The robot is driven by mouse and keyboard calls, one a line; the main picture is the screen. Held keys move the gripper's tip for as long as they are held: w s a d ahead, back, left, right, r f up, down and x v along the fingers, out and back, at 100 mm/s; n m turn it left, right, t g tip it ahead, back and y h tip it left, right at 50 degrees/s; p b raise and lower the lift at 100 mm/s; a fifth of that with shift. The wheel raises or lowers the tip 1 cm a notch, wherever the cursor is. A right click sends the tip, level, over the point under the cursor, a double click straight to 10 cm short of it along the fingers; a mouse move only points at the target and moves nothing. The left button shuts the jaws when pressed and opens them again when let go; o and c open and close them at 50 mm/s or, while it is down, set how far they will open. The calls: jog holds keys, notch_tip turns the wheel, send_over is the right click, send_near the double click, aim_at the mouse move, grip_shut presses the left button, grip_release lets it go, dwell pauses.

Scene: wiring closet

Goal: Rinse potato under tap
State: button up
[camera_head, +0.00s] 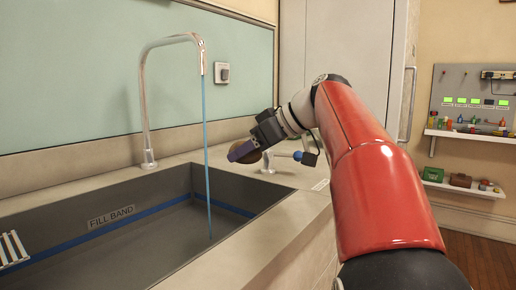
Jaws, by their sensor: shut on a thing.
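The tap (146,95) is a tall bent spout at the back of the sink, and a thin blue stream of water (206,140) falls from it into the basin. The sink (280,212) is dark grey inside with a blue line and the label "FILL BAND". My gripper (243,153) is to the right of the stream, above the sink's back right edge. The potato is apart from the water.
A tap lever with a blue knob (297,156) stands on the counter just behind and right of my gripper. A white rack (12,249) sits at the sink's left. A wall switch (222,73) and shelves with small items (470,134) are farther back.

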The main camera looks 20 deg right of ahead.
jog(key=w+a+f+p, duration=0.1)
jog(key=w+a, duration=0.5)
jog(key=shift+w+f, duration=0.35)
dwell(0.6)
jog(key=shift+w+d, duration=0.1)
jog(key=shift+d, duration=0.05)
jog(key=shift+w+d+p, duration=0.3)
jog(key=shift+d+p, duration=0.05)
jog(key=shift+p, duration=0.05)
jog(key=shift+s+a, duration=0.1)
jog(key=shift+s+a+b, duration=0.3)
jog(key=shift+a+b, duration=0.05)
jog(key=shift+b, duration=0.05)
jog(key=shift+w+d, duration=0.1)
dwell(0.3)
jog(key=shift+w+d+p, duration=0.3)
jog(key=shift+d+p, duration=0.05)
